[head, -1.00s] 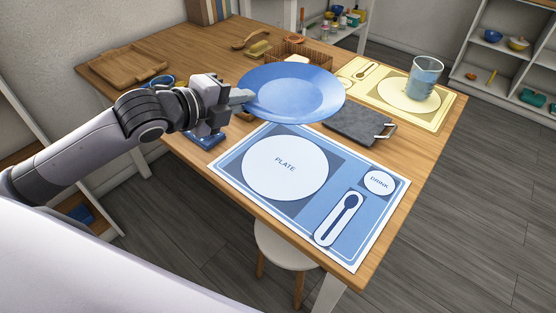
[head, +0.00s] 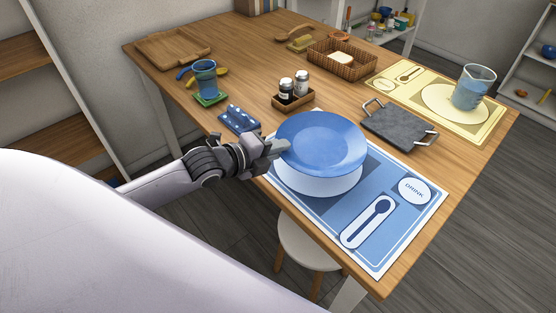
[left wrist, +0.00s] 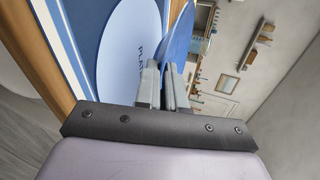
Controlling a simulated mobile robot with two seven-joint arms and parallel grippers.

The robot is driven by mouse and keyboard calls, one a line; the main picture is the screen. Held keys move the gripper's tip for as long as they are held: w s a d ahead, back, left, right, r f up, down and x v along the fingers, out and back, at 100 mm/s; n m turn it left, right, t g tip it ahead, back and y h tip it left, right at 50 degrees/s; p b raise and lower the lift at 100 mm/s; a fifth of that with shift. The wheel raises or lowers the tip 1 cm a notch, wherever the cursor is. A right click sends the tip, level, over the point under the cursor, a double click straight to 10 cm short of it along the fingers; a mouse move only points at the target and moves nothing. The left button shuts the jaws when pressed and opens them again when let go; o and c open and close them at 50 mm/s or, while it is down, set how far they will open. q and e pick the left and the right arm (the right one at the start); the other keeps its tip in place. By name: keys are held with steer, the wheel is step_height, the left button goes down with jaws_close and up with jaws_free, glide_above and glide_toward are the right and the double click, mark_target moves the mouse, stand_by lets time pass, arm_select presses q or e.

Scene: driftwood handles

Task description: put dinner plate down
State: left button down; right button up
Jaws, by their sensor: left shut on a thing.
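The blue dinner plate (head: 322,142) is held roughly level over the white plate circle (head: 318,184) of the blue placemat (head: 408,232). A strip of that circle shows below the plate's near rim; the PLATE word is hidden in the head view. My left gripper (head: 278,148) is shut on the plate's left rim. In the left wrist view the plate (left wrist: 182,32) is edge-on between the fingers (left wrist: 165,85), with a gap to the placemat circle (left wrist: 130,45). My right gripper is not in view.
The placemat also has a drink circle (head: 414,190) and a spoon outline (head: 368,222). A grey slate tray (head: 398,125) stands right of the plate, shakers in a wooden caddy (head: 293,98) behind, and a blue glass (head: 204,78) at left. A stool (head: 308,248) stands below the edge.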

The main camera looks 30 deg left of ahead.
mark_target(277, 170)
arm_select(q)
step_height(277, 170, down, 4)
steer(key=shift+r, duration=0.2)
steer(key=c, duration=1.5)
jaws_free()
steer(key=shift+f, duration=0.1)
steer(key=shift+s, duration=0.1)
